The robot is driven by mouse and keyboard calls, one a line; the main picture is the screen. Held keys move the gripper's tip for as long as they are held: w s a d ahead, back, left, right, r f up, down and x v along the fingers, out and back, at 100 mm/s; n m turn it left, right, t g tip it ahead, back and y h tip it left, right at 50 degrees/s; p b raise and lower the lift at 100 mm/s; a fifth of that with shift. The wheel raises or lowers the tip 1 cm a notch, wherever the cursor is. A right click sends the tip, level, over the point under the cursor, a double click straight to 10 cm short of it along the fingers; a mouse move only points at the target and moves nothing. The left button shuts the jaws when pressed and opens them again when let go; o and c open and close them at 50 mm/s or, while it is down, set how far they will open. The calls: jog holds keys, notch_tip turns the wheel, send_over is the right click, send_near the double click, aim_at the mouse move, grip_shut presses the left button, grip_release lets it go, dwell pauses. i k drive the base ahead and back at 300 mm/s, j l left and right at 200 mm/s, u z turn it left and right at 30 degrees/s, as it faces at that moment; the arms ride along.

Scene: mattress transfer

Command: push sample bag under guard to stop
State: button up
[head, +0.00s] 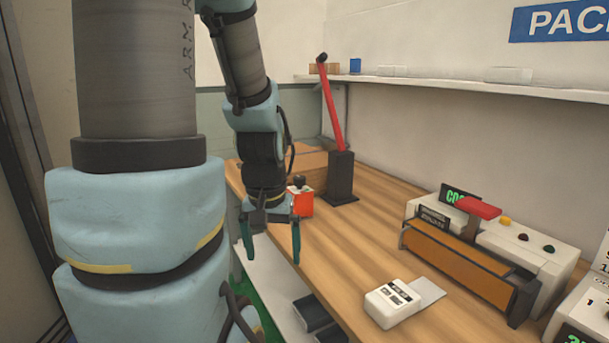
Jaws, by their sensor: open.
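A small white sample bag (392,303) with dark print lies on the wooden table, with a flat grey-white flap (427,290) at its right. Behind it to the right is a white machine (535,256) with an orange-brown guard bar (455,262) along its front and a red handle (478,207) on top. I cannot make out the stop or the gap under the guard. My gripper (270,250) points down with its two green fingers apart and empty. It is at the table's left edge, left of and farther back than the bag.
A red lever on a dark post (341,177) and an orange-red box with a black knob (302,202) stand at the back. A white unit (590,310) is at the right edge. A shelf (450,86) runs along the wall. Bare wood (355,245) lies between gripper and machine.

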aim_at(392, 303)
jog(key=i+j+z, duration=0.1)
jog(key=j+z, duration=0.2)
jog(key=j, duration=0.35)
jog(key=j+z, duration=0.3)
jog(key=j, duration=0.35)
